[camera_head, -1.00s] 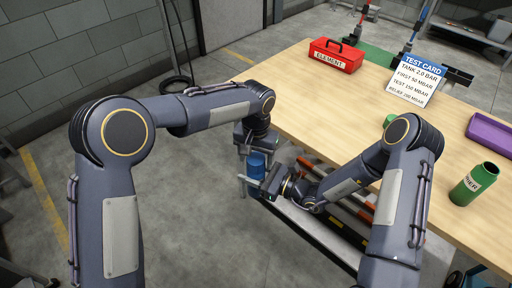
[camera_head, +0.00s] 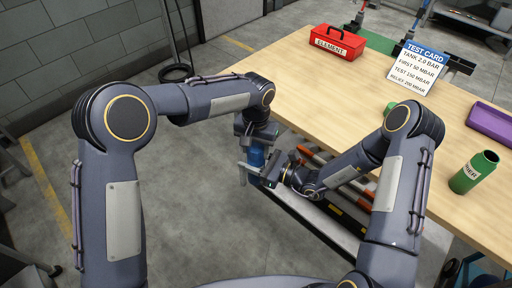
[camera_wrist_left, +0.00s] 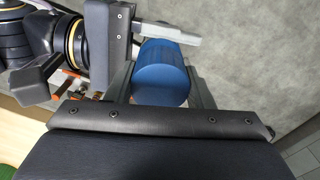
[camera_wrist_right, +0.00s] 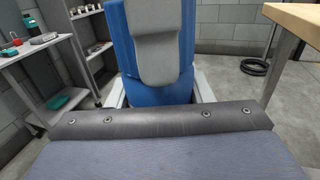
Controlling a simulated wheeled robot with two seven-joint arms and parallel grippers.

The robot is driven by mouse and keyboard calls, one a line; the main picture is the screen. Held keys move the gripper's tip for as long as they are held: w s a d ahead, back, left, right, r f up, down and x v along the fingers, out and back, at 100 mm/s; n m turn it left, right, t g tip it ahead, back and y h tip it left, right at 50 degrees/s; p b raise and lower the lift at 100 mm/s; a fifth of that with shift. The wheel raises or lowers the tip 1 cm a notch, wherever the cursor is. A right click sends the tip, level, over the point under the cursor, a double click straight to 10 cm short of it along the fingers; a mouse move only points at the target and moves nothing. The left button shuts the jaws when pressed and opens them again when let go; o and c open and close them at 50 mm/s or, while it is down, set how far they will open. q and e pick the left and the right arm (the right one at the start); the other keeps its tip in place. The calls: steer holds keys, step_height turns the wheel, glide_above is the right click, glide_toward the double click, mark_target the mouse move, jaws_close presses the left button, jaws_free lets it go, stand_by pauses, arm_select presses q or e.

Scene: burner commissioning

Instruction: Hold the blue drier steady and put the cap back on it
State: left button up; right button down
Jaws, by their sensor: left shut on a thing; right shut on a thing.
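The blue drier (camera_head: 256,158) is upright between my two grippers, off the table's near left edge. My left gripper (camera_head: 257,146) comes down from above, shut on the drier's blue top end; a round blue face (camera_wrist_left: 160,86) shows between its jaws. My right gripper (camera_head: 257,176) is shut around the drier lower down, from the side. In the right wrist view the blue body (camera_wrist_right: 120,45) stands between the right jaws, with a grey part in front hiding its middle. I cannot make out the cap or its seam apart from the blue body.
The right forearm reaches over a low rack beside the table. Open floor (camera_head: 195,230) lies to the left.

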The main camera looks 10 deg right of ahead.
arm_select(q)
steer(key=o, duration=1.2)
steer(key=shift+c, duration=0.2)
step_height(320, 180, up, 12)
